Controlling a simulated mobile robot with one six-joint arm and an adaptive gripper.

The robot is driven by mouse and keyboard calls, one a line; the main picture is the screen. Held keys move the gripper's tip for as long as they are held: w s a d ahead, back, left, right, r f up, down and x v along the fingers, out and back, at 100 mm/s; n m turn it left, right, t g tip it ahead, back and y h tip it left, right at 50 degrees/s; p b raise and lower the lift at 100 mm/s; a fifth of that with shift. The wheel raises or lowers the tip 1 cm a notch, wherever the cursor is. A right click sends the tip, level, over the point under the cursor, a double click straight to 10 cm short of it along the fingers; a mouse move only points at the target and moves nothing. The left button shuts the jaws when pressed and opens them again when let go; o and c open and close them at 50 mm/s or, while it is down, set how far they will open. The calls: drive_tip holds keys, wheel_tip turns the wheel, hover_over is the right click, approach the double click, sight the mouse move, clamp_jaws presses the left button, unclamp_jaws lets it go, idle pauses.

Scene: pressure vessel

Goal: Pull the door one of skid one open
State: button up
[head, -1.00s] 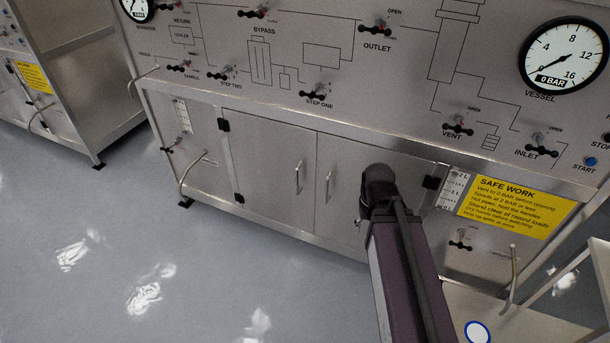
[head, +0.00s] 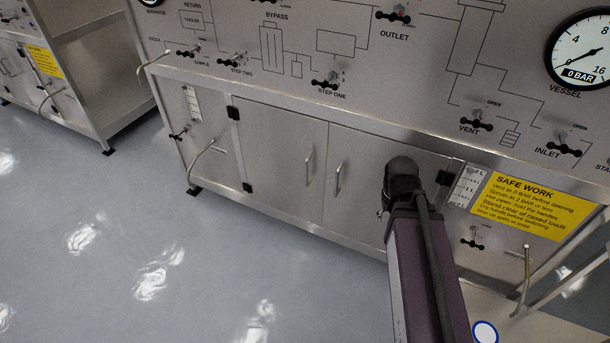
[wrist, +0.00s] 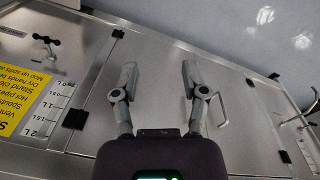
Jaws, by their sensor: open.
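The skid's lower cabinet has two plain steel doors, both shut. The left door (head: 280,155) has an upright bar handle (head: 310,168) near the middle seam. The right door (head: 355,150) has a matching handle (head: 339,178) beside the seam, partly covered low down by nothing but close to my arm. No door number is readable. In the wrist view my gripper (wrist: 158,76) is open and empty, its fingers spread in front of the right door. A bar handle (wrist: 223,112) shows just right of the right finger, outside the jaws. In the head view my arm hides the gripper.
Above the doors is a panel with black valve handles and a vessel gauge (head: 580,50) reading about 0 bar. A yellow safety sign (head: 522,203) and bent spout pipes (head: 525,280) flank the doors. Another skid (head: 95,70) stands left. The floor in front is clear.

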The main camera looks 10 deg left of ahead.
drive_tip(key=w+f+n+t+h+b, duration=0.35)
drive_tip(key=w+f+n+b, duration=0.25)
drive_tip(key=w+f+b, duration=0.4)
drive_tip(key=n+t+y+b, duration=0.1)
drive_tip(key=n+t+b, duration=1.3)
drive_tip(key=n+b, duration=1.6)
approach(306, 173)
drive_tip(key=s+m+b, duration=0.2)
drive_tip(key=s, duration=0.1)
drive_tip(key=shift+a+m+b, duration=0.2)
drive_tip(key=shift+m+b, duration=0.1)
drive_tip(key=shift+b, duration=0.1)
drive_tip(key=shift+w, duration=0.1)
drive_tip(key=w, duration=0.4)
drive_tip(key=w+d, duration=0.1)
drive_tip(key=w, duration=0.4)
drive_tip(key=w+d, duration=0.1)
drive_tip(key=w, duration=0.3)
drive_tip(key=shift+w+d, duration=0.1)
drive_tip(key=shift+w, duration=0.15)
clamp_jaws()
